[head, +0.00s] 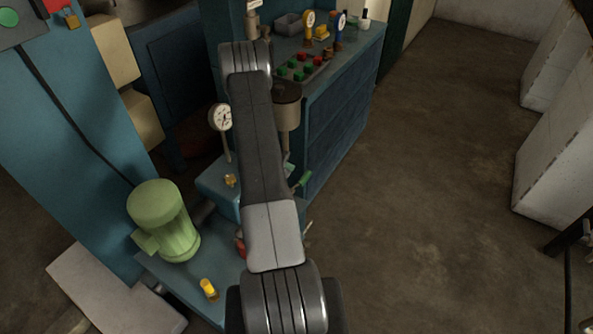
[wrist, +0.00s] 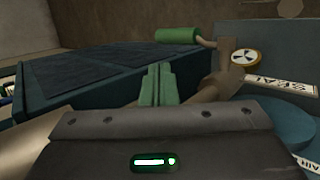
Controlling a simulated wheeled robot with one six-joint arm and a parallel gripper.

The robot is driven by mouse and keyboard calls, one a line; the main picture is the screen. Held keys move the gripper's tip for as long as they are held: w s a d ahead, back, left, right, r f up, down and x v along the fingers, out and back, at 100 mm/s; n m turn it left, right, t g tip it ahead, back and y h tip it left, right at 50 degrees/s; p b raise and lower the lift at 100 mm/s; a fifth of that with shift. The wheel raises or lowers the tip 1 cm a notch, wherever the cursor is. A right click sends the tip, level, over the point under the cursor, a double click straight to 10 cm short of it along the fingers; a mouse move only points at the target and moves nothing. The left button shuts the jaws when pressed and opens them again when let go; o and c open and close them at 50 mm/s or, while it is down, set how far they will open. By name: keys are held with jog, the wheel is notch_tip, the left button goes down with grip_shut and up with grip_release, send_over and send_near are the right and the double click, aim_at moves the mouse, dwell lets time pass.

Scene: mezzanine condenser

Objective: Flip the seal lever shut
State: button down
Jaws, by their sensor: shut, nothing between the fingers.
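The seal lever has a green cylindrical grip (wrist: 180,35) on a bent tan arm, at upper centre in the wrist view. It reaches left from a tan post beside a white SEAL label (wrist: 280,87). In the head view a green grip (head: 304,180) shows just right of my arm, low by the cabinet. My gripper (wrist: 158,85) has its green fingers together and empty. In the wrist view the fingertips appear below and slightly left of the grip, apart from it. In the head view my arm hides the gripper and most of the lever's mount.
A round yellow-rimmed dial (wrist: 245,60) sits beside the lever post. A blue cabinet (head: 338,125) with a button panel (head: 301,68) stands behind. A pressure gauge (head: 221,117) and a green motor (head: 163,220) stand left of my arm. The floor (head: 430,200) at right is clear.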

jog(key=v, duration=0.3)
jog(key=shift+s+a+r, duration=0.1)
jog(key=shift+a+r, duration=0.05)
jog(key=shift+r, duration=0.05)
dwell(0.4)
